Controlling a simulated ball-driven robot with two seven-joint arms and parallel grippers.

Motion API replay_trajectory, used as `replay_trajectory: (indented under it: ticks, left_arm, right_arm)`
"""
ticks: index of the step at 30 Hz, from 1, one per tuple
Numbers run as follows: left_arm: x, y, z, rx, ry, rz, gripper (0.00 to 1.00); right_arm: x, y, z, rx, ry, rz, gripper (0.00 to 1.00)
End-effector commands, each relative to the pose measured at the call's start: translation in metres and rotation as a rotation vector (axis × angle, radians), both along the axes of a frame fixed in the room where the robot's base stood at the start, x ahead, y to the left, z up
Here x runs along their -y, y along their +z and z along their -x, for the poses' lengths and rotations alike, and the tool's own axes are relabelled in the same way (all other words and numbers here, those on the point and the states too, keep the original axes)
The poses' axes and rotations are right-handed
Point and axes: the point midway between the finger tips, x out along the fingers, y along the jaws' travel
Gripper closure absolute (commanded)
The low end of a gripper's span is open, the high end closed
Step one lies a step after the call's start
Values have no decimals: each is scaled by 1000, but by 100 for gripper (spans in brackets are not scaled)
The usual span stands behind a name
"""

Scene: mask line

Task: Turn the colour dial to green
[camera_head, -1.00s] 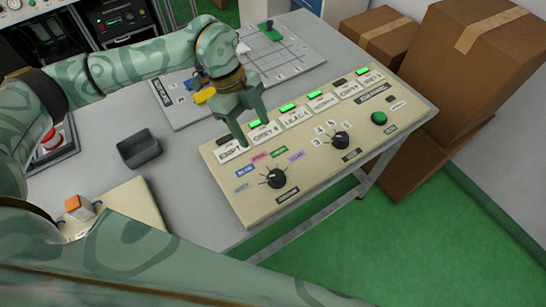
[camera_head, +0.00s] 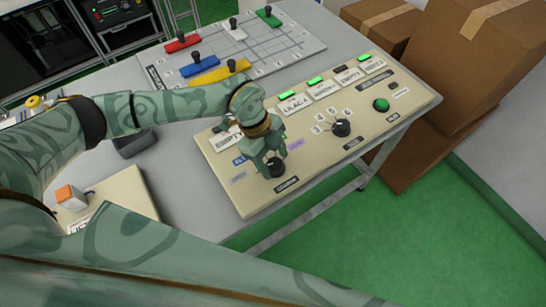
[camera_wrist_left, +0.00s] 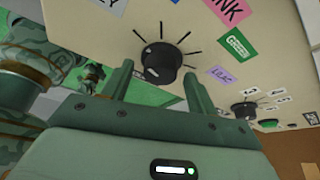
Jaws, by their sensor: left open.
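The colour dial (camera_head: 277,168) is a black round knob at the near left of the beige panel, partly hidden by my left gripper in the head view. My left gripper (camera_head: 266,158) is over it, pointing down. In the left wrist view the dial (camera_wrist_left: 160,64) shows just beyond and between the open fingers (camera_wrist_left: 157,85), with a gap on each side. Tick lines fan out around it. The green label (camera_wrist_left: 237,42) lies between the pink label (camera_wrist_left: 230,9) and the lilac label (camera_wrist_left: 220,76). I cannot tell which label the dial points to. My right gripper is not in view.
A numbered black knob (camera_head: 341,127) and a green button (camera_head: 381,104) stand further right on the panel (camera_head: 300,185). A board with coloured sliders (camera_head: 285,45) lies behind. A small orange-topped block (camera_head: 70,196) is at the left. Cardboard boxes (camera_head: 470,80) stand at the right.

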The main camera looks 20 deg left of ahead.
Motion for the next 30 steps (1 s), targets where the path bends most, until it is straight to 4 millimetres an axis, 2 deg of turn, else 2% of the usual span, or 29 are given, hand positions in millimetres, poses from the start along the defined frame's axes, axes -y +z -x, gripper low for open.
replay_trajectory:
  ticks: [2,3,7,8,20,30]
  left_arm:
    - [0,0,0,0,0,0,41]
    - [0,0,0,0,0,0,47]
    - [0,0,0,0,0,0,83]
    - [0,0,0,0,0,0,86]
    - [0,1,0,-1,-58,-1,85]
    - [1,3,-2,1,-306,-2,85]
  right_arm:
    - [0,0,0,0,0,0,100]
    - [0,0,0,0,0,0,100]
    - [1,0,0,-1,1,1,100]
    - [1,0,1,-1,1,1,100]
    - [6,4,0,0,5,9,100]
    - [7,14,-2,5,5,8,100]
